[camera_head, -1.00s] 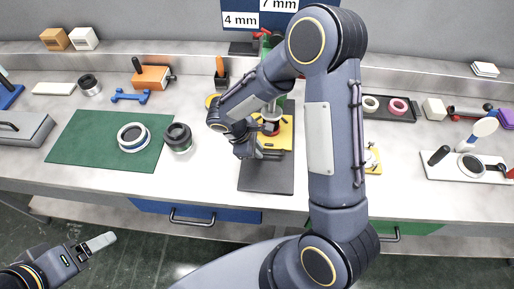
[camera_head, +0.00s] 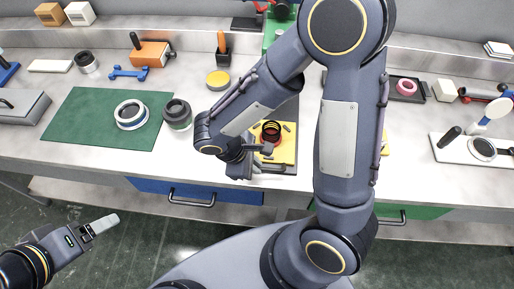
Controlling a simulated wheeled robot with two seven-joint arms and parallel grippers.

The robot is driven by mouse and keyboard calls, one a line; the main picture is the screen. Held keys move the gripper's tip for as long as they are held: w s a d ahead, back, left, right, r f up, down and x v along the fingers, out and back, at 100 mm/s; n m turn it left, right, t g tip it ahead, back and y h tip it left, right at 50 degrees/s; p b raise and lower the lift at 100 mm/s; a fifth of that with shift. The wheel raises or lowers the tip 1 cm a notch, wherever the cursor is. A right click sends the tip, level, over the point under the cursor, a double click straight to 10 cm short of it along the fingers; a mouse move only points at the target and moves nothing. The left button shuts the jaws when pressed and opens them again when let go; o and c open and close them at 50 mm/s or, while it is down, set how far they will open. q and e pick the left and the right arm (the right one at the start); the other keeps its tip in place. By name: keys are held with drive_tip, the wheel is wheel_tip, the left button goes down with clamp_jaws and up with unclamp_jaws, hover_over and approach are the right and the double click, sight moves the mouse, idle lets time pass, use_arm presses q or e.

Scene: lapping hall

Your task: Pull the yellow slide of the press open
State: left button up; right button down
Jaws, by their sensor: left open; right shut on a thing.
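The press shows as a green column (camera_head: 279,32) at the back, partly hidden by my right arm, with a dark base plate (camera_head: 289,108) below it. The yellow slide (camera_head: 287,154) lies at the front of that plate, drawn out towards me. A dark ring with red (camera_head: 271,131) sits on the slide. My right gripper (camera_head: 262,152) is at the slide's near left part, shut on what looks like its handle; the contact is partly hidden by the gripper. My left gripper (camera_head: 104,224) is open and empty, low at the left, in front of the bench.
A green mat (camera_head: 85,130) with a white-rimmed ring (camera_head: 131,115) lies left, with a dark cylinder (camera_head: 178,113) beside it. A yellow disc (camera_head: 218,77) lies behind my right forearm. A white board (camera_head: 450,150) is at the right. The front bench strip is clear.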

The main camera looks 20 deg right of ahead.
drive_tip(key=shift+s+a, duration=0.2)
drive_tip(key=shift+s, duration=0.05)
drive_tip(key=c, duration=1.5)
unclamp_jaws()
drive_tip(key=shift+r, duration=0.1)
drive_tip(key=v, duration=0.7)
drive_tip(key=shift+r, duration=0.35)
